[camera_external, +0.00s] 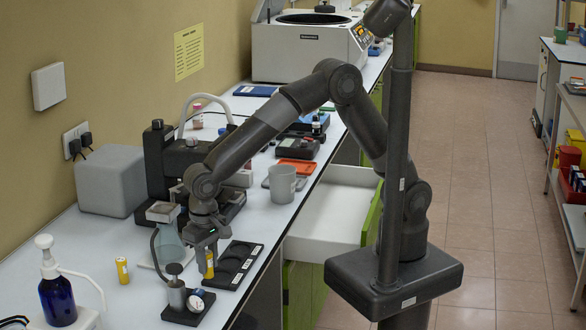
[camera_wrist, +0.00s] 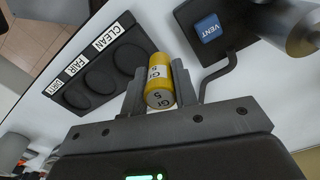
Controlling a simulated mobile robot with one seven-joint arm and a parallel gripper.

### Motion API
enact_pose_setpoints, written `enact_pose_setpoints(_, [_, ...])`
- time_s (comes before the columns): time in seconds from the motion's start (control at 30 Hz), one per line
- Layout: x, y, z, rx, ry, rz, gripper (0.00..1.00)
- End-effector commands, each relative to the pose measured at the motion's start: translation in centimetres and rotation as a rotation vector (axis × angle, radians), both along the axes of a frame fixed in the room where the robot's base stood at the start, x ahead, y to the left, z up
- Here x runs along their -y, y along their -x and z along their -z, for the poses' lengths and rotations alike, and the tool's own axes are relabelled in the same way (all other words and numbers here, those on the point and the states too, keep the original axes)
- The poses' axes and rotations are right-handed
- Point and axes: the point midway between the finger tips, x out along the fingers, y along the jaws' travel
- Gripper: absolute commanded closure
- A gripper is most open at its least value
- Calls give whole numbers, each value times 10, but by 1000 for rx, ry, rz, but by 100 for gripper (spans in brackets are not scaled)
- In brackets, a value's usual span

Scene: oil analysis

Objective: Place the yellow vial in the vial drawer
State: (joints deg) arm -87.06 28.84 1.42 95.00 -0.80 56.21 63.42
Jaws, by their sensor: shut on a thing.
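My gripper (camera_external: 205,245) is shut on a yellow vial (camera_external: 209,265) just above the bench, beside the black tray. In the wrist view, the vial (camera_wrist: 159,85) sits between the two fingers of my gripper (camera_wrist: 157,92), its end marked "Gr 5" facing the camera. A second yellow vial (camera_external: 122,270) stands upright on the bench to the left. An open drawer (camera_external: 325,216) with a white inside and a green front (camera_external: 372,212) juts out from the bench, to the right of my gripper and lower. Its inside looks empty where visible; my arm hides part of it.
The black tray (camera_external: 223,281) has round recesses labelled CLEAN, FAIR and DIRTY. A vent device (camera_external: 188,310), a blue bottle (camera_external: 57,298) and a flask (camera_external: 168,250) stand close by. A grey cup (camera_external: 283,185) stands near the bench edge above the drawer.

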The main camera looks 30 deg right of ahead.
Motion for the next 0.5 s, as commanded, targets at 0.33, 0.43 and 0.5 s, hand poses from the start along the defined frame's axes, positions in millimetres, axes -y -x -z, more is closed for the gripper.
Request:
enact_pose_setpoints(0.33, [-2,-1,-92,1,-12,0,95])
enact_pose_setpoints(0.43, [-2,-1,-143,0,-11,1,95])
enact_pose_setpoints(0.5, [-2,-1,-173,0,-9,1,95])
